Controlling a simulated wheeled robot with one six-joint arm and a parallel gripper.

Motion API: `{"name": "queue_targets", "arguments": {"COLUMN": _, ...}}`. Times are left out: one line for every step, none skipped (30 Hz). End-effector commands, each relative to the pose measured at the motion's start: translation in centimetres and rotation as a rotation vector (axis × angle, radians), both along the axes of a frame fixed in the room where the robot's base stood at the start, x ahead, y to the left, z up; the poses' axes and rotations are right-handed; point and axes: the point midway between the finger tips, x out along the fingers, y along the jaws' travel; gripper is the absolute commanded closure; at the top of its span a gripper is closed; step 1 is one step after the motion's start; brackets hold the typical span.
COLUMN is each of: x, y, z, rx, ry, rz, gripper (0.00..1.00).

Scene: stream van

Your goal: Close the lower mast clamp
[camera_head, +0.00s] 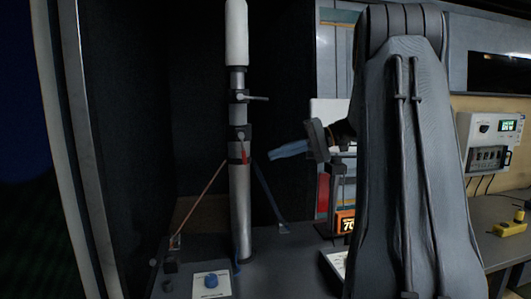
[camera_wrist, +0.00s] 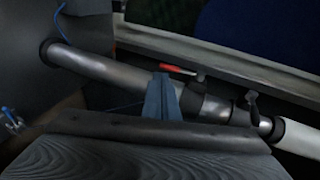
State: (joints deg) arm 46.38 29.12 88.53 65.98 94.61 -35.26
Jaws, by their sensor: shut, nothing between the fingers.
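The mast (camera_head: 240,205) is a grey metal tube with a white upper section, standing upright in the head view. Its lower clamp (camera_head: 238,134) is a dark collar with a red lever (camera_head: 244,153) pointing down along the tube. In the wrist view the red lever (camera_wrist: 178,69) lies beyond the mast (camera_wrist: 105,70), seen slantwise. I cannot tell whether the clamp is fully closed. My gripper (camera_head: 270,155) is shut and empty, its blue fingers pointing left, a little right of the clamp. In the wrist view the fingers (camera_wrist: 160,78) overlap the mast; contact is unclear.
An upper clamp (camera_head: 241,97) has a lever pointing right. Straps (camera_head: 200,203) run down from the mast to the base. A panel with a blue knob (camera_head: 211,281) sits by the mast foot.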

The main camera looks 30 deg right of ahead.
Motion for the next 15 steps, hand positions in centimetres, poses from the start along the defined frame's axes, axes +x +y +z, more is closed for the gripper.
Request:
{"name": "queue_targets", "arguments": {"x": -0.4, "y": -1.1, "z": -0.3, "rx": -0.001, "ry": -0.001, "rz": -0.004, "gripper": 1.00}}
{"name": "queue_targets", "arguments": {"x": -0.7, "y": -1.6, "z": -0.2, "rx": -0.001, "ry": -0.001, "rz": -0.002, "gripper": 1.00}}
{"name": "queue_targets", "arguments": {"x": -1.1, "y": -2.3, "z": -0.1, "rx": -0.002, "ry": -0.001, "rz": -0.002, "gripper": 1.00}}
{"name": "queue_targets", "arguments": {"x": -1.5, "y": -2.8, "z": 0.0, "rx": -0.001, "ry": -0.001, "rz": -0.001, "gripper": 1.00}}
{"name": "queue_targets", "arguments": {"x": -1.7, "y": -3.2, "z": 0.0, "rx": -0.001, "ry": 0.000, "rz": 0.000, "gripper": 1.00}}
{"name": "queue_targets", "arguments": {"x": -2.0, "y": -3.9, "z": 0.1, "rx": -0.001, "ry": 0.000, "rz": 0.000, "gripper": 1.00}}
{"name": "queue_targets", "arguments": {"x": -2.3, "y": -4.3, "z": 0.2, "rx": 0.000, "ry": -0.001, "rz": 0.000, "gripper": 1.00}}
{"name": "queue_targets", "arguments": {"x": -2.6, "y": -4.7, "z": 0.3, "rx": 0.000, "ry": -0.001, "rz": 0.001, "gripper": 1.00}}
{"name": "queue_targets", "arguments": {"x": -2.8, "y": -5.2, "z": 0.3, "rx": 0.000, "ry": -0.001, "rz": 0.001, "gripper": 1.00}}
{"name": "queue_targets", "arguments": {"x": -3.0, "y": -5.5, "z": 0.4, "rx": 0.000, "ry": -0.001, "rz": 0.001, "gripper": 1.00}}
{"name": "queue_targets", "arguments": {"x": -3.2, "y": -5.8, "z": 0.5, "rx": 0.000, "ry": 0.000, "rz": 0.002, "gripper": 1.00}}
{"name": "queue_targets", "arguments": {"x": -3.4, "y": -6.1, "z": 0.5, "rx": 0.000, "ry": 0.000, "rz": 0.002, "gripper": 1.00}}
{"name": "queue_targets", "arguments": {"x": -3.5, "y": -6.3, "z": 0.5, "rx": 0.000, "ry": 0.000, "rz": 0.002, "gripper": 1.00}}
{"name": "queue_targets", "arguments": {"x": -3.6, "y": -6.5, "z": 0.6, "rx": 0.000, "ry": 0.000, "rz": 0.002, "gripper": 1.00}}
{"name": "queue_targets", "arguments": {"x": -3.7, "y": -6.6, "z": 0.6, "rx": -0.001, "ry": 0.000, "rz": 0.002, "gripper": 1.00}}
